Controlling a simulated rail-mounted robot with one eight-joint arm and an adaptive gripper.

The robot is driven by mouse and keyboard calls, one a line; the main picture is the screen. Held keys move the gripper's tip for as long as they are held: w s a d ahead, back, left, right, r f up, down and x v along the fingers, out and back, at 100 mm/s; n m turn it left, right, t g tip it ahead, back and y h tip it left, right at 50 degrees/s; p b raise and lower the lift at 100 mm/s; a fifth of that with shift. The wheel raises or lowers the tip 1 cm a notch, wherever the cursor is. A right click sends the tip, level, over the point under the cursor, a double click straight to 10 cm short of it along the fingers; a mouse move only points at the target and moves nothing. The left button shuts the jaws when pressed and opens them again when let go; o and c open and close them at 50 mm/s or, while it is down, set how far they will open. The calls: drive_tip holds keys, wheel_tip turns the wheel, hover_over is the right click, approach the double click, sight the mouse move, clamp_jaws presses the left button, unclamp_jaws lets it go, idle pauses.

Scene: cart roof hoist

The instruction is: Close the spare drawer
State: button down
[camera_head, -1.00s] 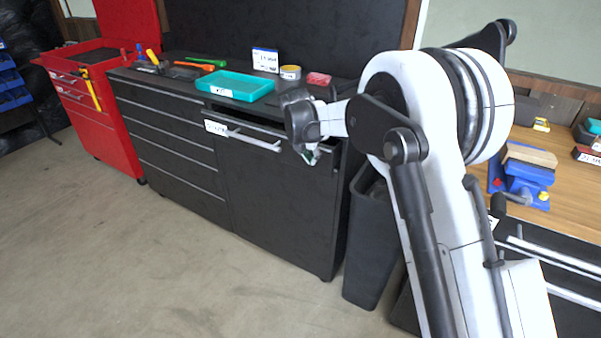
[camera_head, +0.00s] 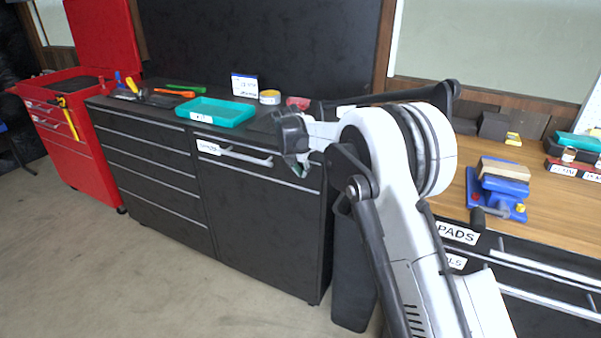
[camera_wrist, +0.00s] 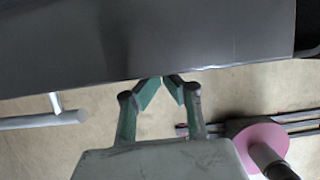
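The spare drawer (camera_head: 262,168) is the top drawer of the dark cabinet, with a white label (camera_head: 208,148) and a pale bar handle (camera_head: 243,158). Its front looks nearly flush with the cabinet; I cannot tell whether a small gap remains. My gripper (camera_head: 296,168) is at the drawer's right end, partly hidden by my wrist. In the wrist view, the fingertips (camera_wrist: 163,78) are together with nothing between them, at the edge of a dark panel (camera_wrist: 150,45). A grey bar (camera_wrist: 45,120), probably the handle, is to their left.
A teal tray (camera_head: 215,112) and a tape roll (camera_head: 269,97) sit on the cabinet top. A dark bin (camera_head: 350,275) stands right of the cabinet. A workbench with a blue vise (camera_head: 500,188) is at right, a red tool cabinet (camera_head: 75,150) at left. Floor in front is clear.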

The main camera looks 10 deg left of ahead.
drive_tip(key=shift+w+d+r, duration=0.1)
drive_tip(key=shift+w+d, duration=0.05)
drive_tip(key=shift+d, duration=0.1)
drive_tip(key=s+a+r, duration=0.3)
drive_tip(key=s+r, duration=0.5)
drive_tip(key=r, duration=0.1)
drive_tip(key=s+d+r+m+t+y, duration=0.1)
drive_tip(key=s+d+r+m, duration=0.5)
drive_tip(key=s+d+m, duration=0.4)
drive_tip(key=s+d+r+m, duration=0.6)
drive_tip(key=s+d+r, duration=0.15)
drive_tip(key=d, duration=0.55)
drive_tip(key=s+d+f+m, duration=0.3)
drive_tip(key=s+d+m, duration=0.1)
drive_tip(key=s, duration=0.4)
drive_tip(key=s+d+f+m+t, duration=0.1)
drive_tip(key=s+d+f+m, duration=0.2)
drive_tip(key=s+m, duration=0.4)
drive_tip(key=s+d+f+m+t, duration=0.1)
drive_tip(key=s+d+m, duration=0.4)
drive_tip(key=s, duration=0.5)
drive_tip(key=shift+s+f, duration=0.35)
drive_tip(key=shift+f, duration=0.55)
